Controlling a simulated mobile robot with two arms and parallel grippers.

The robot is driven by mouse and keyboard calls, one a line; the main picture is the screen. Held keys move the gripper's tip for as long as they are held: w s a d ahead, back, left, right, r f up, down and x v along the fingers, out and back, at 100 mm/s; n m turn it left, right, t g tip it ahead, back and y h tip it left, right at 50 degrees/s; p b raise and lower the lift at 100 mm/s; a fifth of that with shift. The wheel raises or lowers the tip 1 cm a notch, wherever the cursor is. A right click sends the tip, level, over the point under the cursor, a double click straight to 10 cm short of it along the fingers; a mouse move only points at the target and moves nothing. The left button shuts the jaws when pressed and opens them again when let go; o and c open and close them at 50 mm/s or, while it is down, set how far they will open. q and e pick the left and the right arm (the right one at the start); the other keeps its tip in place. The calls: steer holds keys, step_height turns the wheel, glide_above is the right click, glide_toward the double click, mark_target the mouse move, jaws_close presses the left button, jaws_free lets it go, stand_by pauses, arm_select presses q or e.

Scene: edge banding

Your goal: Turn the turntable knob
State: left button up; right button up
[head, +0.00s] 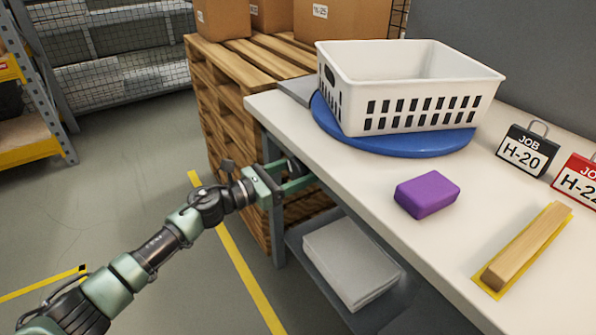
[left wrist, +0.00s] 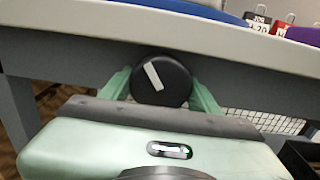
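The turntable is a blue round plate (head: 395,143) on the white bench, with a white basket (head: 410,85) on it. The knob (left wrist: 161,80) is round and black with a white bar tilted to the upper left. It sits under the bench edge and shows in the left wrist view; in the head view it is mostly hidden. My left gripper (head: 292,172) is at the bench's left end, and its green fingers (left wrist: 161,85) stand on either side of the knob. Whether they press on it I cannot tell. My right gripper is not in view.
On the bench (head: 340,170) are a purple block (head: 427,194), a wooden bar (head: 527,247) on a yellow mat, and job tags (head: 527,150). A wooden pallet stack (head: 222,105) stands behind my left gripper. A lower shelf holds a grey stack (head: 350,262). Floor at left is clear.

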arm_select(q)
steer(key=c, duration=0.7)
steer(key=shift+o, duration=0.2)
steer(key=n+p, duration=0.2)
steer(key=n, duration=0.3)
steer(key=shift+r+n+p, duration=0.1)
steer(key=shift+n+p, duration=0.2)
steer(key=shift+p, duration=0.05)
steer(key=shift+s+n, duration=0.1)
steer(key=shift+n, duration=0.7)
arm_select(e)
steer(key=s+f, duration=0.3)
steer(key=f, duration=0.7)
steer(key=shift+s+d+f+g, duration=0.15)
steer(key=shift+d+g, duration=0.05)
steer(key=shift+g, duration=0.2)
arm_select(q)
steer(key=o, duration=1.3)
steer(key=shift+o, duration=0.2)
